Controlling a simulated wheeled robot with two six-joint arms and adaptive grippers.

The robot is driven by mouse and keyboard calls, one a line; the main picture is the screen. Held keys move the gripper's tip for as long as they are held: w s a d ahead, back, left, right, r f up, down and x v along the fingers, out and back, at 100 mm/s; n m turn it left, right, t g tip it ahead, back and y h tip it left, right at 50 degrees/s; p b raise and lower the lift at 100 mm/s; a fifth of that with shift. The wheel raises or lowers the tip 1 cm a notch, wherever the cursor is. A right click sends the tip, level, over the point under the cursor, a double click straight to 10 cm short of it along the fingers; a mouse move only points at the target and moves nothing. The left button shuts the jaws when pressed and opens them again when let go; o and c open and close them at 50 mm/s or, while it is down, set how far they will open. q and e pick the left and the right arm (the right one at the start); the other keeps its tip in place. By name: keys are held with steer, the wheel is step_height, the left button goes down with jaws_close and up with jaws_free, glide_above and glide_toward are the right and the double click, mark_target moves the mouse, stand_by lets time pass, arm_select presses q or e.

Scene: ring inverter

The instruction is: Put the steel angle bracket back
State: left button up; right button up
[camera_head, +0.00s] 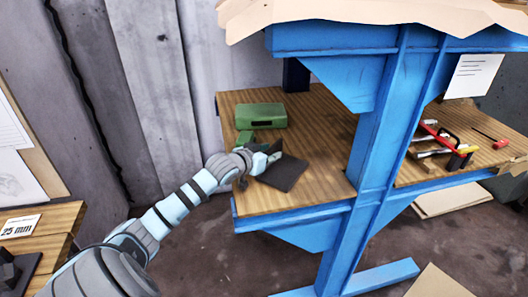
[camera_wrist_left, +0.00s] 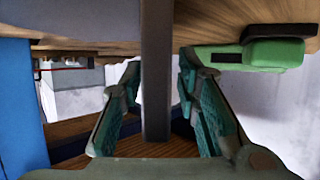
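The steel angle bracket (camera_head: 284,174) is dark grey and rests on the wooden shelf top, near its front-left part. One flange lies flat and the other seems to stand up beside my left gripper (camera_head: 268,158). In the left wrist view the bracket (camera_wrist_left: 157,70) shows a dark upright bar between the two teal finger pads. My left gripper (camera_wrist_left: 160,105) is open around this bar, with a visible gap on each side. My right gripper is in neither view.
A green case (camera_head: 261,117) stands behind the bracket. A blue post (camera_head: 370,140) rises to the right, and red-handled tools (camera_head: 440,140) lie on the shelf beyond it. A wooden surface with a "25 mm" label (camera_head: 18,226) is at the left. The shelf right of the bracket is clear.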

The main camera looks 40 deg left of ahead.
arm_select(q)
steer(key=p+v, duration=0.1)
steer(key=v, duration=0.2)
steer(key=p+v, duration=0.2)
steer(key=v, duration=0.2)
steer(key=shift+a+r, duration=0.15)
steer(key=shift+r, duration=0.15)
steer(key=p+v, duration=0.4)
steer(key=shift+s+d+p, duration=0.2)
steer(key=shift+s+p, duration=0.1)
steer(key=shift+p, duration=0.05)
steer(key=shift+f, duration=0.1)
